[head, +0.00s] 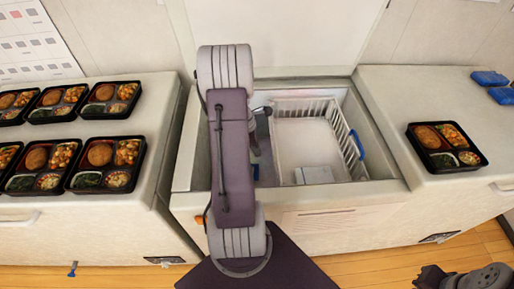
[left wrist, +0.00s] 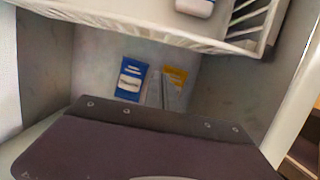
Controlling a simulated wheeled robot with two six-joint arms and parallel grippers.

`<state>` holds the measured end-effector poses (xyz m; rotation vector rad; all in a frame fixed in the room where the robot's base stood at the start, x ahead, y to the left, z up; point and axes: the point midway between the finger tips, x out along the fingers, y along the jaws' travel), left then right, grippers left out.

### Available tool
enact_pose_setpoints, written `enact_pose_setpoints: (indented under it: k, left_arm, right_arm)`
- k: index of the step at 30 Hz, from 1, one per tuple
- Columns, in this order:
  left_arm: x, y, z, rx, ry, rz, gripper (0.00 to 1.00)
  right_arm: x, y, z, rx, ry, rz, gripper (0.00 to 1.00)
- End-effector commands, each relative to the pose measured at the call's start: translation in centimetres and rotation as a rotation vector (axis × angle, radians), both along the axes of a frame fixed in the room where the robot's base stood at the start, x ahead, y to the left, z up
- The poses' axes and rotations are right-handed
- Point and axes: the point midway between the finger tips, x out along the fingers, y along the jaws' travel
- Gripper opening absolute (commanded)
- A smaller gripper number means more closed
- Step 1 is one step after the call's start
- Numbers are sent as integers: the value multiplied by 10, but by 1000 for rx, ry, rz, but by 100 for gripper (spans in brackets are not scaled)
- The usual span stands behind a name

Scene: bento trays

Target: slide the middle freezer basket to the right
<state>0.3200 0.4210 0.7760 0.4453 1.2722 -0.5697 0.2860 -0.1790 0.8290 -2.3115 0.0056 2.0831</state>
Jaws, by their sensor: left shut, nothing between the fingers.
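The white wire freezer basket (head: 306,141) sits in the right part of the open chest freezer (head: 385,188), with a blue handle (head: 357,144) on its right side. Its edge also crosses the top of the left wrist view (left wrist: 150,32). A pale box (head: 315,175) lies inside it. My left gripper (head: 263,111) reaches down at the basket's left side. It is shut and holds nothing. I cannot tell whether it touches the basket. My left arm hides the freezer's left part. A dark part of my right arm shows at the lower right, its jaws unclear.
A blue packet (left wrist: 131,79) and a yellow one (left wrist: 174,78) lie on the freezer floor. Several bento trays (head: 108,167) stand on the left counter. One bento tray (head: 445,148) and blue packs (head: 489,78) are on the right counter.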

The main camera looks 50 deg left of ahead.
Motion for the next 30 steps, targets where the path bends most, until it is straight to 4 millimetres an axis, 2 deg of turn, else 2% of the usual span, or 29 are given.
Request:
enact_pose_setpoints:
  k: [1, 3, 7, 13, 26, 30]
  left_arm:
    - [2, -3, -16, -4, 3, -1, 0]
    - [5, -5, -31, -4, 3, -1, 0]
    - [12, -10, -53, 0, 2, -3, 0]
    - [35, -28, -47, 2, 0, -5, 0]
    - [41, -32, -47, 1, 1, -1, 0]
    - [54, -42, -43, 0, 1, -5, 0]
  right_arm:
    - [0, 0, -8, 0, 0, 0, 0]
    - [0, 0, -13, 0, 0, 0, 0]
    - [0, 0, -20, 0, 0, 0, 0]
    - [0, 0, -18, 0, 0, 0, 0]
    - [0, 0, -18, 0, 0, 0, 0]
    - [0, 0, -6, 0, 0, 0, 0]
